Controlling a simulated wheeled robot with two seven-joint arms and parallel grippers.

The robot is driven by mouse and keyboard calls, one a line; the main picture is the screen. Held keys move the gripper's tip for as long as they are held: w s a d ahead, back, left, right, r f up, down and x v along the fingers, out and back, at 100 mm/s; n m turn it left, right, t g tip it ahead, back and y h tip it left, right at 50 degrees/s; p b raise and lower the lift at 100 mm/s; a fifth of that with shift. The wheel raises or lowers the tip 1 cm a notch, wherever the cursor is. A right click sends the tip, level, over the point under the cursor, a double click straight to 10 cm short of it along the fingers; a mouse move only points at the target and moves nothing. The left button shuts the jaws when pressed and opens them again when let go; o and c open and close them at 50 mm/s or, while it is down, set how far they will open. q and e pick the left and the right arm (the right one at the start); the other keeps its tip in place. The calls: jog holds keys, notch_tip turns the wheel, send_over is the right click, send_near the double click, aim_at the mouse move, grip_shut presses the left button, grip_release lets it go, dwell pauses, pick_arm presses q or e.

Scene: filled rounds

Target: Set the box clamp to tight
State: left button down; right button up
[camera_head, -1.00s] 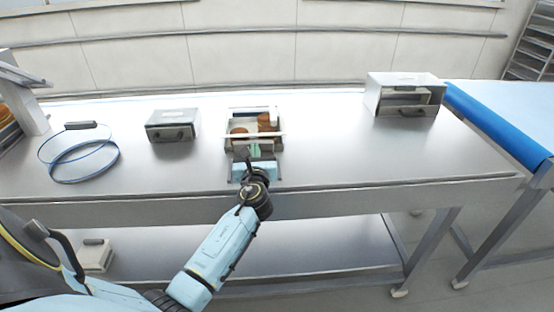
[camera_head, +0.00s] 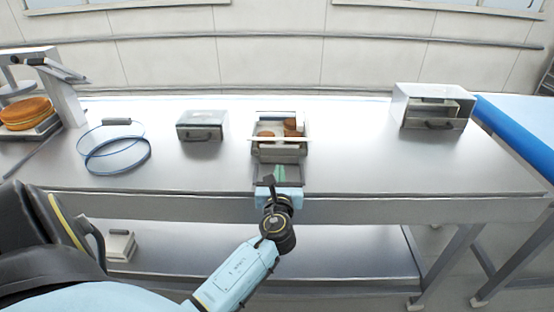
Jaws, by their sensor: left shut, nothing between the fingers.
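The box clamp (camera_head: 281,151) appears to be the open metal frame at the middle of the steel table, with a pale bar across it and brown round pieces (camera_head: 292,126) inside. A green part (camera_head: 280,172) shows at its near side, close to my gripper. My left gripper (camera_head: 278,184) is at the table's front edge, just in front of the frame, pointing away from me. It is shut and empty. Whether it touches the frame I cannot tell. The clamp's setting is too small to read. My right gripper is not in view.
A closed grey box (camera_head: 202,126) stands left of the frame, and an open-fronted metal box (camera_head: 432,107) stands at the right. Blue wire hoops (camera_head: 115,155) lie at left, near a stand with brown rounds (camera_head: 27,113). The table between frame and right box is clear.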

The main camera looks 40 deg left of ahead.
pick_arm(q)
jog(key=v, duration=0.5)
jog(key=shift+s+d+f, duration=0.1)
jog(key=shift+s+d, duration=0.05)
jog(key=shift+d, duration=0.1)
jog(key=s+d+f+n+g+h+b, duration=0.1)
jog(key=d+f+n+h, duration=0.15)
jog(key=f, duration=0.75)
jog(key=s+d+f+n+g+h+b, duration=0.1)
jog(key=s+d+f+n+g+h, duration=0.15)
jog(key=f, duration=0.85)
jog(key=s+d+f+n+g+h, duration=0.1)
jog(key=s+d+f+n+h, duration=0.2)
jog(key=f, duration=0.5)
jog(key=s+f+n+g, duration=0.2)
jog(key=s+f, duration=0.4)
jog(key=f, duration=0.2)
jog(key=s+d+f+n+g+h, duration=0.1)
jog(key=s+f+n+g, duration=0.1)
jog(key=s+f+n, duration=0.3)
jog(key=s+d+f+n+g+h+b, duration=0.1)
jog(key=s+f+n, duration=0.4)
jog(key=s, duration=0.9)
jog(key=s+d+f+n+g+h+b, duration=0.1)
jog(key=s+f+n+g, duration=0.2)
jog(key=s, duration=0.6)
notch_tip(320, 180, down, 3)
jog(key=shift+s+f+n+h, duration=0.15)
jog(key=shift+s+n+h, duration=0.15)
jog(key=shift+n, duration=0.9)
